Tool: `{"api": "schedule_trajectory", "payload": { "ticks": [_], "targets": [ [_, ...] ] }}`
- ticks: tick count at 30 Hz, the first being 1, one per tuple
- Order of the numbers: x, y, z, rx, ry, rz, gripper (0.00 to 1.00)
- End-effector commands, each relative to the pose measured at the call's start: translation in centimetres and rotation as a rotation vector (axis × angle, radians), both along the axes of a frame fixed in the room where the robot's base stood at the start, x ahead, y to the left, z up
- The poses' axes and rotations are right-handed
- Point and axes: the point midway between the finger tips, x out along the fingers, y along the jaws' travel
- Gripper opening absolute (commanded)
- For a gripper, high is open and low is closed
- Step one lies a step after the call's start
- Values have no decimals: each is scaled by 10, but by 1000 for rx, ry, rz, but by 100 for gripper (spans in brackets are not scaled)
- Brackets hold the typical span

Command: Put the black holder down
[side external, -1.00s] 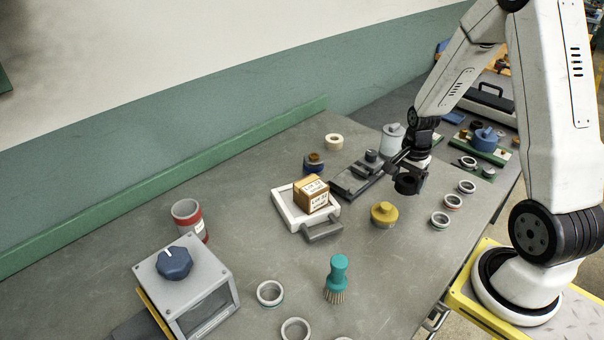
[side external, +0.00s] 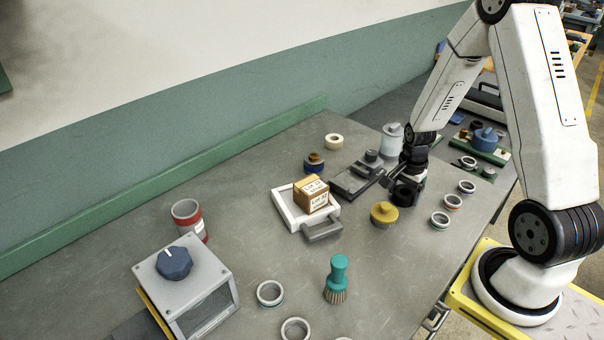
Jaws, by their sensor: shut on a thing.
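My gripper (side external: 394,178) is at the right part of the grey bench, pointing down. It is shut on the black holder (side external: 405,192), a dark ring-like piece low over the bench top. Whether the holder touches the bench cannot be told from this view. The gripper's fingers partly hide the holder.
Rings (side external: 439,220) lie to the right. A dark grey fixture (side external: 355,180) and a white canister (side external: 391,140) stand close by. Further left are a white tray (side external: 287,212) with a cardboard box (side external: 311,195), a teal brush (side external: 337,275) and a grey box with a blue knob (side external: 174,263).

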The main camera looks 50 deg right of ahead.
Motion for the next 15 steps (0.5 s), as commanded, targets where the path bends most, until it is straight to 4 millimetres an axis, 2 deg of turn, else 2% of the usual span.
{"api": "schedule_trajectory", "payload": {
  "ticks": [6,7,8,15],
  "targets": [
    [0,0,-2,0,-1,0,25],
    [0,0,-3,0,-1,0,90],
    [0,0,-2,-1,-1,0,100],
    [0,0,-2,0,-1,0,100]
  ]
}}
